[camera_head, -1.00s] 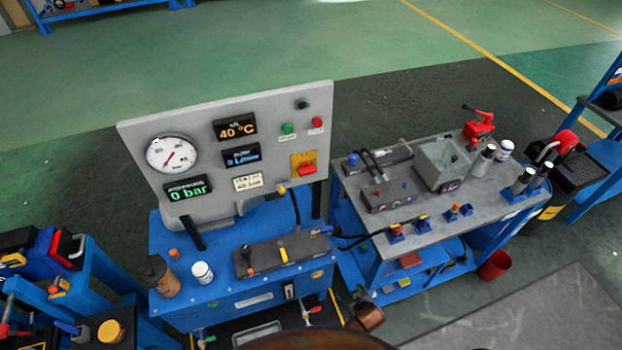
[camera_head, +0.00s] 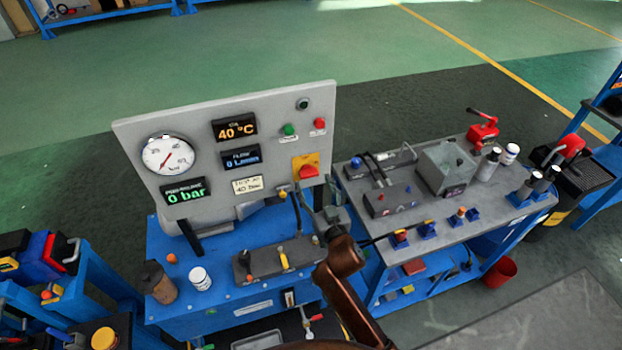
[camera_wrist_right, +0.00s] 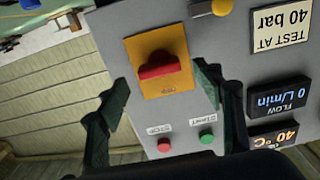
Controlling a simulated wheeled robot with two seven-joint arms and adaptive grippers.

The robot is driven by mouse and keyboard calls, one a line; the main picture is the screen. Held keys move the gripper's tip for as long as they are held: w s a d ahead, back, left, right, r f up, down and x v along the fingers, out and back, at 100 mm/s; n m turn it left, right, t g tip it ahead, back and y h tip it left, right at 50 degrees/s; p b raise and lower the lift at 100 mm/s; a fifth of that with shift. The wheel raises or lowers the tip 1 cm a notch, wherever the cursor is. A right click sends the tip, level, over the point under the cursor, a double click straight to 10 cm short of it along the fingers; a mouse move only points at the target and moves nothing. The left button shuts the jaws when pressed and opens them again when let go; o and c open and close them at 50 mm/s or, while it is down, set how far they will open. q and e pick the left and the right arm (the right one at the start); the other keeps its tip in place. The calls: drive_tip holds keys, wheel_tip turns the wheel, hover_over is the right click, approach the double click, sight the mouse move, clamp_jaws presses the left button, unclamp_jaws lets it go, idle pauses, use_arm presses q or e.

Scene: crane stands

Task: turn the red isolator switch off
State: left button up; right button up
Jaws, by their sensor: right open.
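The red isolator switch (camera_head: 308,171) sits on a yellow plate (camera_head: 299,161) at the lower right of the grey upright panel (camera_head: 210,130). Its handle lies roughly crosswise, and it also shows in the right wrist view (camera_wrist_right: 160,66). My right gripper (camera_head: 322,205) is open and empty, just below and in front of the switch. In the right wrist view its two dark fingers (camera_wrist_right: 172,100) are spread either side of the yellow plate, with the switch between them in the picture. I see no contact with the switch. My left gripper is out of view.
A green button (camera_head: 289,129) and a red stop button (camera_head: 320,123) sit above the switch. A yellow knob (camera_wrist_right: 222,7) is close by. The blue bench (camera_head: 225,290) below carries a bottle, a cup and a valve block. A grey-topped table (camera_head: 440,210) stands to the right.

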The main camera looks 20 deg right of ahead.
sight(310, 177)
drive_tip(key=shift+w, duration=1.7)
drive_tip(key=c, duration=1.2)
drive_tip(key=shift+o, duration=0.2)
